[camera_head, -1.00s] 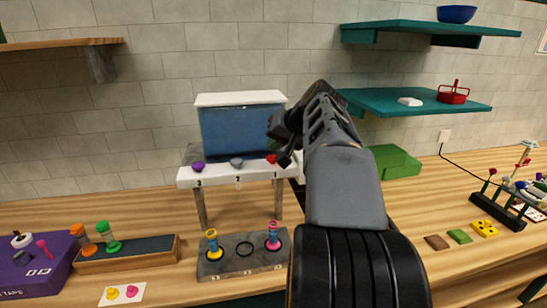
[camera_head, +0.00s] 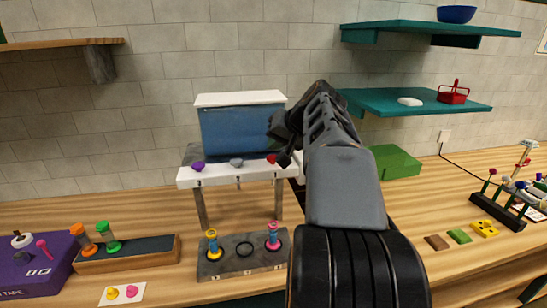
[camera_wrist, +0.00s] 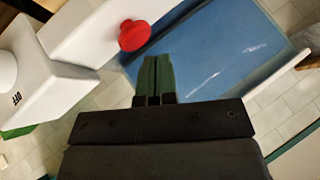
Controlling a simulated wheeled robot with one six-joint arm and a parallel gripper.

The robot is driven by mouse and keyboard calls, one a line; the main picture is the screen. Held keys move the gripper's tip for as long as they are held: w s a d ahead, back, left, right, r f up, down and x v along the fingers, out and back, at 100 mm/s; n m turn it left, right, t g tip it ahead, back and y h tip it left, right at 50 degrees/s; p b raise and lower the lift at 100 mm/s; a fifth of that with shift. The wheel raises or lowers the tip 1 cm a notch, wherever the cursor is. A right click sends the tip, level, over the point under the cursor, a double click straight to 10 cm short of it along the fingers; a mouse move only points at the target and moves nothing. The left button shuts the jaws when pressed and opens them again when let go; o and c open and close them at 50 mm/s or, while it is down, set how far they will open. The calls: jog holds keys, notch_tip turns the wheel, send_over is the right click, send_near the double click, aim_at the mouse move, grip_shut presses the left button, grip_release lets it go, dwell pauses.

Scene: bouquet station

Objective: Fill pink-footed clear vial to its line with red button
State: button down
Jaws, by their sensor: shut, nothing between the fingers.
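The red button (camera_head: 271,159) is at the right end of the white dispenser ledge, above position 3. It also shows in the wrist view (camera_wrist: 134,35), just beyond my fingertips. My gripper (camera_head: 284,154) is shut and empty, close beside the button; in the wrist view its green fingertips (camera_wrist: 155,62) lie together just below the button, and I cannot tell whether they touch it. The pink-footed vial (camera_head: 273,238) stands upright in the right ring of the grey base, below the red button's end. Its fill line and liquid level are too small to make out.
A blue tank (camera_head: 242,130) sits above the ledge, with purple (camera_head: 198,166) and grey (camera_head: 236,162) buttons to the left. A yellow-footed vial (camera_head: 212,241) stands in the left ring; the middle ring (camera_head: 245,249) is empty. A green box (camera_head: 395,162) lies right of my arm.

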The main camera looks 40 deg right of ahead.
aim_at(274, 156)
jog(key=shift+f, duration=0.1)
jog(key=shift+f+b, duration=0.3)
jog(key=shift+b, duration=0.15)
jog(key=shift+f+b, duration=0.55)
jog(key=shift+f, duration=0.05)
dwell(0.8)
jog(key=shift+r, duration=0.1)
jog(key=shift+r+p, duration=0.85)
jog(key=shift+r, duration=0.1)
notch_tip(274, 156, up, 5)
jog(key=p, duration=0.4)
jog(key=shift+w+a+f, duration=0.1)
dwell(1.7)
